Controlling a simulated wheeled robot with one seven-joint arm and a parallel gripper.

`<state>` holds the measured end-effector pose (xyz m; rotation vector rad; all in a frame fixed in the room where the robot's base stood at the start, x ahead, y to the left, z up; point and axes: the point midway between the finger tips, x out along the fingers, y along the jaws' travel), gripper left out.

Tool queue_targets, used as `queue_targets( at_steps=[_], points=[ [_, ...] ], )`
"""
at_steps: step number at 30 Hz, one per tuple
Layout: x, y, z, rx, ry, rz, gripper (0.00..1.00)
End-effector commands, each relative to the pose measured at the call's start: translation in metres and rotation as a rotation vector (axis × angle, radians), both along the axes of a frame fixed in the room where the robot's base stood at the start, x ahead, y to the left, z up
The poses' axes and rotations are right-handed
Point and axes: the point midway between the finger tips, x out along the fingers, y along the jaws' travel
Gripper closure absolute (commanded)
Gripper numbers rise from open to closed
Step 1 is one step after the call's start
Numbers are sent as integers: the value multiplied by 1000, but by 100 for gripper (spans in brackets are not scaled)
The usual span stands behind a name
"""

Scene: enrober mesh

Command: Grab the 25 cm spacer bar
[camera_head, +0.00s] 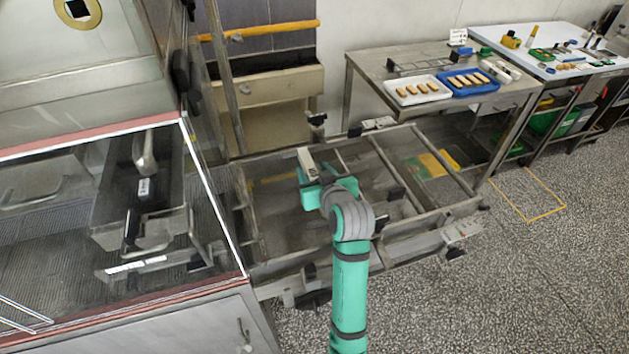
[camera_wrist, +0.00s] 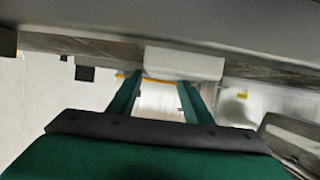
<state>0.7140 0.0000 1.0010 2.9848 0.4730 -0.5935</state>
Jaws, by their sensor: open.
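I cannot tell which piece is the 25 cm spacer bar; no length marking is readable. Several metal bars cross the open metal frame (camera_head: 463,171) in the middle of the head view. Dark thin bars (camera_head: 420,60) also lie on the steel table at the back. My gripper (camera_head: 308,172) is over the left part of the frame, beside a pale block (camera_head: 307,158). In the wrist view my gripper (camera_wrist: 160,82) is open, with a pale block (camera_wrist: 184,63) just beyond the fingertips. Nothing shows between the fingers. Contact with the block cannot be told.
A glass-fronted machine (camera_head: 205,190) stands close on the left. The steel table (camera_head: 365,62) holds a white tray (camera_head: 397,99) and a blue tray (camera_head: 488,88) of brown pieces. A yellow rail (camera_head: 285,29) is behind. Speckled floor (camera_head: 500,290) is clear at the lower right.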

Motion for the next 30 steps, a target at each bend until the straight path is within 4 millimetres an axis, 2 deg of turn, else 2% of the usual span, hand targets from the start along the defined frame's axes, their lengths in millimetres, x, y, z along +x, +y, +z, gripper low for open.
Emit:
queue_targets(
  at_steps=[4, 12, 14, 18, 26, 30],
  points=[
    [13, 4, -6, 1, 0, 0, 55],
    [15, 5, -7, 1, 0, 0, 55],
    [15, 5, -7, 1, 0, 0, 67],
    [15, 5, -7, 1, 0, 0, 100],
    [15, 5, -6, 0, -1, 0, 100],
    [15, 5, 5, -1, -3, 1, 100]
  ],
)
